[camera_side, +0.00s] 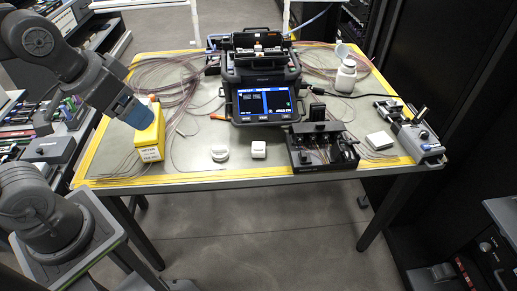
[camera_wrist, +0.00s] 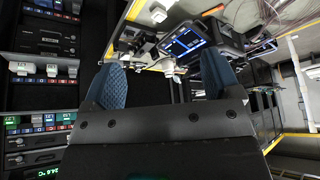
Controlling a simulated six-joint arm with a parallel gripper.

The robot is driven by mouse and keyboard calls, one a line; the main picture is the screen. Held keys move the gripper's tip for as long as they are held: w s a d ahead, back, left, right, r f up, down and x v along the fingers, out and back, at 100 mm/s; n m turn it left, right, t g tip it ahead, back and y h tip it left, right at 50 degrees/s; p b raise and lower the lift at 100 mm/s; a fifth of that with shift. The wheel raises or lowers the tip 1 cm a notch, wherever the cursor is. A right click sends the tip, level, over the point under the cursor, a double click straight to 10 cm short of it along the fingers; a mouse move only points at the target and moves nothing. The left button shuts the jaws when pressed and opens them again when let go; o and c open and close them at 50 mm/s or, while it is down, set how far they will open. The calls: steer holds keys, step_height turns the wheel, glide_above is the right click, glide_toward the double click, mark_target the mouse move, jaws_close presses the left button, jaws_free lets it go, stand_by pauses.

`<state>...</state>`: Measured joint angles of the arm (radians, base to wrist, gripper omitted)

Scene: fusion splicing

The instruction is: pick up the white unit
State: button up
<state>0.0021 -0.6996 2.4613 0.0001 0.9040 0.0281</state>
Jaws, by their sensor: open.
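Several white items lie on the table, and I cannot tell for certain which one is the white unit. A small white block (camera_side: 258,149) sits near the front edge, left of the black tool tray. A round white piece (camera_side: 219,153) lies to its left. A flat white square (camera_side: 380,140) lies right of the tray. My gripper (camera_side: 133,112), with blue fingers, is at the left over the yellow box, well apart from these white items. In the wrist view my gripper (camera_wrist: 162,78) has its fingers wide apart with nothing between them.
The fusion splicer (camera_side: 263,85) stands at the back middle with its screen lit. A yellow box (camera_side: 150,138) is close to my gripper. The black tool tray (camera_side: 322,148), a white bottle (camera_side: 346,76) and a grey device (camera_side: 420,140) stand to the right. Loose fibre coils lie at the back.

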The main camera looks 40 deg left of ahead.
steer(key=w+m+g, duration=0.2)
steer(key=w+m, duration=0.1)
steer(key=w, duration=0.8)
steer(key=m+g, duration=0.3)
steer(key=m, duration=0.4)
glide_above(258, 145)
step_height(258, 145, down, 17)
steer(key=f, duration=0.8)
steer(key=shift+d+f, duration=0.2)
steer(key=shift+f, duration=0.2)
steer(key=shift+w+a+f, duration=0.1)
steer(key=shift+f, duration=1.4)
steer(key=shift+a+f, duration=0.1)
steer(key=shift+f, duration=1.35)
steer(key=shift+c, duration=0.2)
steer(key=c, duration=1)
steer(key=shift+r, duration=0.15)
